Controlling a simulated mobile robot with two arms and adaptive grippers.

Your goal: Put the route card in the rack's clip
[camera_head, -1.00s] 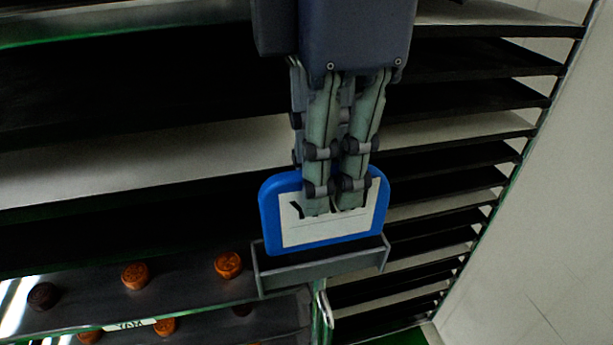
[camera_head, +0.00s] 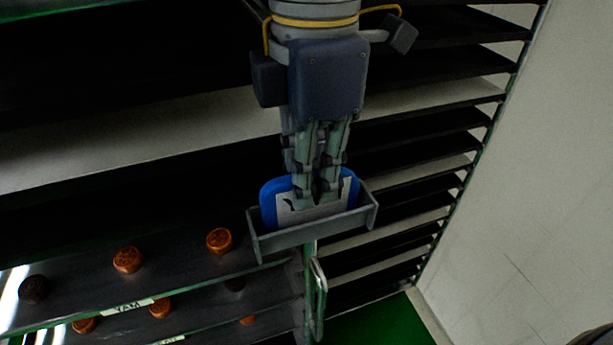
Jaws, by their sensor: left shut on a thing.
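The route card (camera_head: 268,206) is a blue-framed card with a white face and dark lettering, partly covered by my fingers. My left gripper (camera_head: 317,200) is shut on its upper middle. The rack's clip (camera_head: 312,232) is a grey, open-topped holder on the front of the rack. The card stands in the clip, its lower part hidden behind the clip's front wall. Whether it touches the bottom cannot be seen. My right gripper is not in view.
The rack's dark shelves (camera_head: 420,132) fill the middle and right. At lower left, trays hold several orange-brown round pieces (camera_head: 219,240) and a label (camera_head: 128,306) reading YAM. A metal handle (camera_head: 318,298) hangs below the clip. A pale wall (camera_head: 540,170) stands at right.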

